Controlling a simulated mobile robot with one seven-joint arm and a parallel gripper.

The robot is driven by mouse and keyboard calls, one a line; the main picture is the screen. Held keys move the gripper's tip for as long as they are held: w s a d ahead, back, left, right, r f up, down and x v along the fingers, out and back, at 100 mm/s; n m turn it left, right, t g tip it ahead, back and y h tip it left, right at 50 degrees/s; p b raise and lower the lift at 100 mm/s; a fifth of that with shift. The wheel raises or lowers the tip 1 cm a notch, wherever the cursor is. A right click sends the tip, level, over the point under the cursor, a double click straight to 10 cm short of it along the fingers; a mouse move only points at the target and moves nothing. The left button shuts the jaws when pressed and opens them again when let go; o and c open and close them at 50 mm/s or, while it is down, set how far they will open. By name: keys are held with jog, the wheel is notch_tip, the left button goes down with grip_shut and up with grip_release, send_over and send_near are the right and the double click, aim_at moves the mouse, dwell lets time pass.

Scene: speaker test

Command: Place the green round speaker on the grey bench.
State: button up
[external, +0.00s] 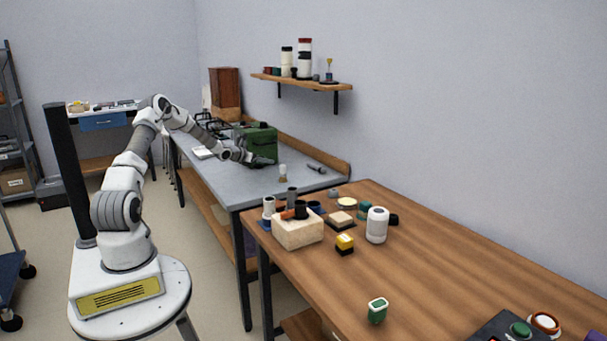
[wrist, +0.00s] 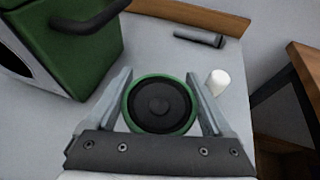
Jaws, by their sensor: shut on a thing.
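The green round speaker (wrist: 158,103) has a green rim and a black cone; in the wrist view it sits between my two fingers. My gripper (wrist: 160,100) is shut on it, one finger at each side. In the external view my gripper (external: 262,162) is low over the grey bench (external: 215,178), just in front of a green box. The speaker is too small there to make out clearly. I cannot tell whether it touches the bench top.
The green box (external: 260,142) with a dark handle (wrist: 92,20) stands close at the left in the wrist view. A small white-topped item (wrist: 217,82) and a dark cylinder (wrist: 200,38) are on the bench to the right. A wooden table (external: 440,260) adjoins the bench.

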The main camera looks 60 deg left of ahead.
aim_at(260, 176)
jog(key=a+f, duration=0.2)
jog(key=a, duration=0.1)
jog(key=shift+s+a, duration=0.1)
jog(key=shift+s, duration=0.05)
jog(key=shift+f+b, duration=0.65)
jog(key=shift+f, duration=1.2)
jog(key=shift+f, duration=0.2)
jog(key=o, duration=1.5)
jog(key=shift+o, duration=0.2)
jog(key=shift+r, duration=0.1)
jog(key=shift+s+r, duration=0.15)
jog(key=p+v, duration=0.2)
jog(key=v, duration=0.9)
jog(key=shift+s+d, duration=0.2)
jog(key=shift+s, duration=0.1)
